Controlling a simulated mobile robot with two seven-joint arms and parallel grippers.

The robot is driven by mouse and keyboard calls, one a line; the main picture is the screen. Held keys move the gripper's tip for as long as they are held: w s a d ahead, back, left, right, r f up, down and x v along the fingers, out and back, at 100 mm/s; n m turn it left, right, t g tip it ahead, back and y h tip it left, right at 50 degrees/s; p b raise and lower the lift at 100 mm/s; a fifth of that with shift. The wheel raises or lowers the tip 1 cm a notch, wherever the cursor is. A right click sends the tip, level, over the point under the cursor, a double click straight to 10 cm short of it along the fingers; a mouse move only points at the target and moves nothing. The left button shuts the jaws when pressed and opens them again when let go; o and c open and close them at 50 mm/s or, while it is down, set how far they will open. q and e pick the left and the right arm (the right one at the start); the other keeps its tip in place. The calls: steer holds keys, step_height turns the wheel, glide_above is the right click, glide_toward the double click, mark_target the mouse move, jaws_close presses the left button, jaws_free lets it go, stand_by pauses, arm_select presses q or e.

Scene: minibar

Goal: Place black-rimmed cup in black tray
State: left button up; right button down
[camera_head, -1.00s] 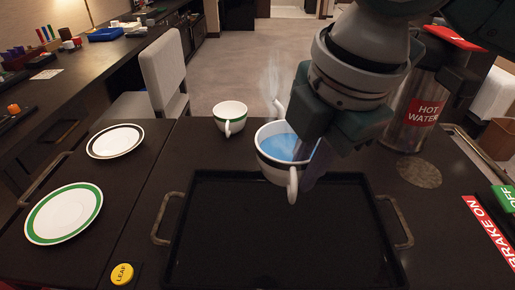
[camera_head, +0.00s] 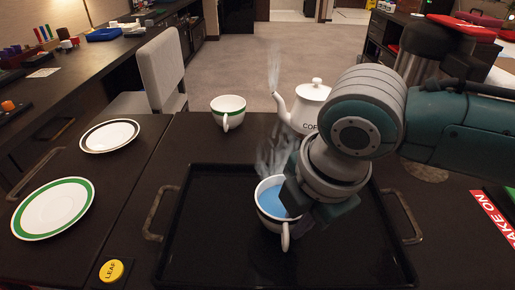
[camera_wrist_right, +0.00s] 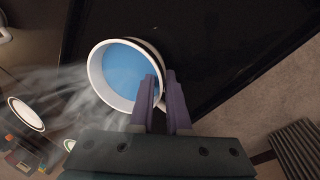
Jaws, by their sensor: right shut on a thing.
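The black-rimmed cup (camera_head: 270,215), white with a dark band and blue liquid inside, is upright over the middle of the black tray (camera_head: 210,250). I cannot tell whether its base touches the tray. My right gripper (camera_head: 296,200) is shut on the cup's wall at its right side. In the right wrist view the cup (camera_wrist_right: 98,86) has its wall between the purple fingers of the gripper (camera_wrist_right: 162,105). Steam rises from the cup. My left gripper is not in view.
A green-banded cup (camera_head: 229,108) and a white coffee pot (camera_head: 309,98) stand behind the tray. A green-rimmed plate (camera_head: 54,208) and a dark-rimmed plate (camera_head: 109,136) lie at left. A yellow button (camera_head: 111,271) is at front left. The tray's left part is clear.

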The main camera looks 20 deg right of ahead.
steer(key=c, duration=0.9)
jaws_free()
steer(key=shift+f, duration=0.1)
steer(key=shift+r, duration=0.5)
steer(key=a+p+v, duration=0.1)
steer(key=p+v, duration=0.3)
steer(key=v, duration=0.6)
steer(key=s+a+m+y, duration=0.2)
steer(key=s+a+m, duration=0.1)
steer(key=s, duration=0.1)
steer(key=s+d+m, duration=0.3)
steer(key=m, duration=0.2)
steer(key=s+d+f+m+h, duration=0.1)
steer(key=s+d+m, duration=0.2)
steer(key=s+m, duration=0.1)
steer(key=s+d+m+h, duration=0.1)
steer(key=s+d+m, duration=0.2)
steer(key=m, duration=0.3)
steer(key=shift+s+d+f+m+t, duration=0.1)
steer(key=shift+s+f+m+t, duration=0.3)
steer(key=shift+s, duration=0.25)
